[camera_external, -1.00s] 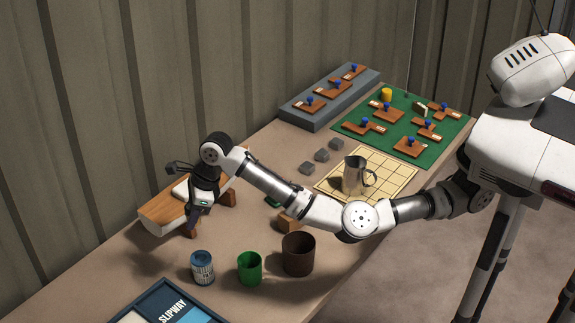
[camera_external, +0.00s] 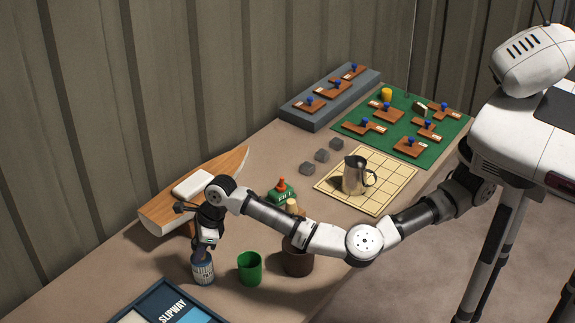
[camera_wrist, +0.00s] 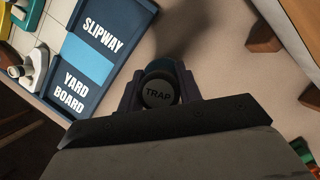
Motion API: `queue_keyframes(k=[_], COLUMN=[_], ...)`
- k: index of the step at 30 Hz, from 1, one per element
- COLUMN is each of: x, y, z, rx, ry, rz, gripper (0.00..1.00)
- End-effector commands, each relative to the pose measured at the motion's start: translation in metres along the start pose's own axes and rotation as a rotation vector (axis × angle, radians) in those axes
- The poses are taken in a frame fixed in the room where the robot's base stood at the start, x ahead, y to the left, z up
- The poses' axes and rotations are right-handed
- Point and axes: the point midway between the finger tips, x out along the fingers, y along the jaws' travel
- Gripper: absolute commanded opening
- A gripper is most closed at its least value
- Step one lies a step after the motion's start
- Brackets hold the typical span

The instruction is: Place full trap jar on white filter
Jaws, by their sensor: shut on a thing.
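The trap jar (camera_external: 203,272) is blue with a pale printed label and stands upright on the bench at the front left. In the wrist view its dark lid (camera_wrist: 158,93) reads TRAP and sits between my fingers. My gripper (camera_external: 204,256) points down from above and is shut on the jar's upper part. How full the jar is cannot be seen. A white block (camera_external: 193,185) lies on top of a long wooden piece (camera_external: 160,212) behind the gripper; it may be the white filter, but no marking shows.
A green cup (camera_external: 250,269) and a brown pot (camera_external: 297,262) stand right of the jar. The SLIPWAY board (camera_external: 150,297) lies in front. A metal jug (camera_external: 355,175) stands on a gridded mat (camera_external: 388,203). My forearm passes over the brown pot.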

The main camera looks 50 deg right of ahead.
Motion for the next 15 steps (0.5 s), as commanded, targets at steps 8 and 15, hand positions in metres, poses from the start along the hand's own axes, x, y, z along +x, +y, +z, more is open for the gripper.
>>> queue_keyframes(k=[8,15], x=[0.0028,0.0027], y=[0.0000,0.0000], z=[-0.0011,-0.0011], rx=[0.000,0.000], ry=[0.000,0.000], rz=[0.001,0.000], gripper=[0.44,0.56])
